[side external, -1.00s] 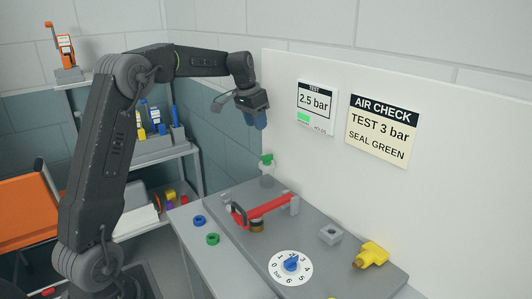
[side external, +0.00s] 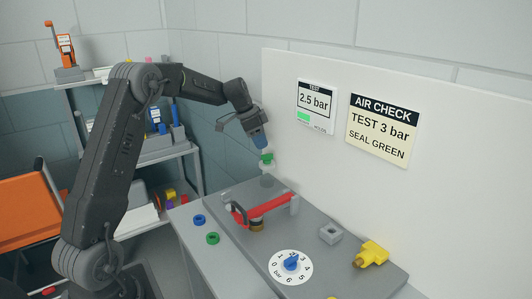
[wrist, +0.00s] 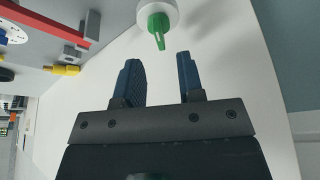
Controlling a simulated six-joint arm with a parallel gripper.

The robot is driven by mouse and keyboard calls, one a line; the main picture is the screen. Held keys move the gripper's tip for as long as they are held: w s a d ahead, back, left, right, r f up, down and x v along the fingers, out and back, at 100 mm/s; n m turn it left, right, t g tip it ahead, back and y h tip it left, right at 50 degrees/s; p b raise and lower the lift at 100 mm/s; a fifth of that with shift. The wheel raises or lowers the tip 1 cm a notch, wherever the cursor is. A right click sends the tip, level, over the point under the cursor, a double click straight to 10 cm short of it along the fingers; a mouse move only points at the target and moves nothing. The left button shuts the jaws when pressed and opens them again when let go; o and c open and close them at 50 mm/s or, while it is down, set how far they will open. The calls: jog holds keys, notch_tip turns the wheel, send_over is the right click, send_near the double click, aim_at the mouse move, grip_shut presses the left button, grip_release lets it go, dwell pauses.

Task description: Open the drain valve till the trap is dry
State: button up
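The drain valve's green handle (side external: 266,159) sits on top of the pale, see-through trap (side external: 267,178) at the back left of the grey plate. In the wrist view the green handle (wrist: 158,28) is a narrow lever on a round white body (wrist: 160,10). My gripper (side external: 262,145) is just above the handle in the side view, pointing down. In the wrist view my gripper (wrist: 158,60) is open, its blue fingers apart and empty, and the lever lies beyond the gap between the tips, apart from them. I cannot tell whether the trap holds water.
A red bar (side external: 265,208) with a black ring stands in front of the trap. The plate also holds a blue-knobbed dial (side external: 291,263), a grey block (side external: 330,233) and a yellow fitting (side external: 372,253). A white panel stands behind, with a 2.5 bar display (side external: 315,107) and sign (side external: 378,131).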

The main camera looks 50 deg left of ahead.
aim_at(267, 158)
jog(key=shift+x, duration=2.55)
grip_shut()
